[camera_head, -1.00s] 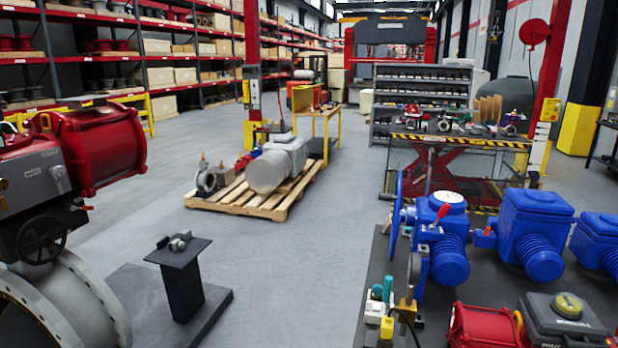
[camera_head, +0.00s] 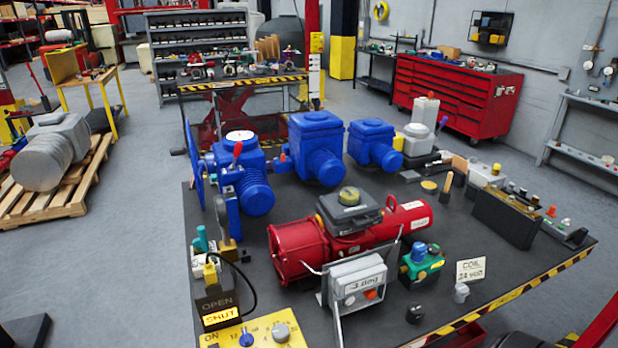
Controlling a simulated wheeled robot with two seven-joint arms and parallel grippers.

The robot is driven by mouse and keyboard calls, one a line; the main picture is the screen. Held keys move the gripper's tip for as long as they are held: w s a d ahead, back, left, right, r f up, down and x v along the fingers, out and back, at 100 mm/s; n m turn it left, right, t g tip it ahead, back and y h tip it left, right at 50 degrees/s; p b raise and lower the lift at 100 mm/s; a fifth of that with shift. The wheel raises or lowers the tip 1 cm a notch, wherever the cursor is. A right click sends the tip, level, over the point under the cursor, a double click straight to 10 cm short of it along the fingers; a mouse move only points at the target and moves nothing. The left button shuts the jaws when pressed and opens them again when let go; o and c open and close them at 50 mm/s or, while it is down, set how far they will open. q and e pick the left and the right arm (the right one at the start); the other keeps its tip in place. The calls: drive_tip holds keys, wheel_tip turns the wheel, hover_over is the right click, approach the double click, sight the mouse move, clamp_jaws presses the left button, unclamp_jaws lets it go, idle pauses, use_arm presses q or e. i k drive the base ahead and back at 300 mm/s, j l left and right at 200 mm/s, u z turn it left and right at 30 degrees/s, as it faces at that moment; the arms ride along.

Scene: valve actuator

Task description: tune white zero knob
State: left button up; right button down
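I cannot pick out with certainty which knob is the white zero knob. A yellow panel (camera_head: 262,336) at the bottom edge carries a pale grey-white knob (camera_head: 281,332) and a blue knob (camera_head: 246,339); its lower part is cut off by the frame. Behind it stands a dark box (camera_head: 216,300) with an OPEN / SHUT sign. A red actuator (camera_head: 300,248) with a grey top box (camera_head: 348,210) lies in the middle of the table. A grey-white box (camera_head: 358,282) on a bracket stands in front of it. Neither of my grippers is in view.
The dark table (camera_head: 480,270) has a yellow-black striped edge and is crowded with parts. Several blue actuators (camera_head: 318,148) stand at its back. A green block (camera_head: 422,265) and a COIL sign (camera_head: 470,270) are at the right. Open floor (camera_head: 120,260) lies left of the table.

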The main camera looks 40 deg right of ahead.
sight(349, 300)
drive_tip(key=z, duration=1.55)
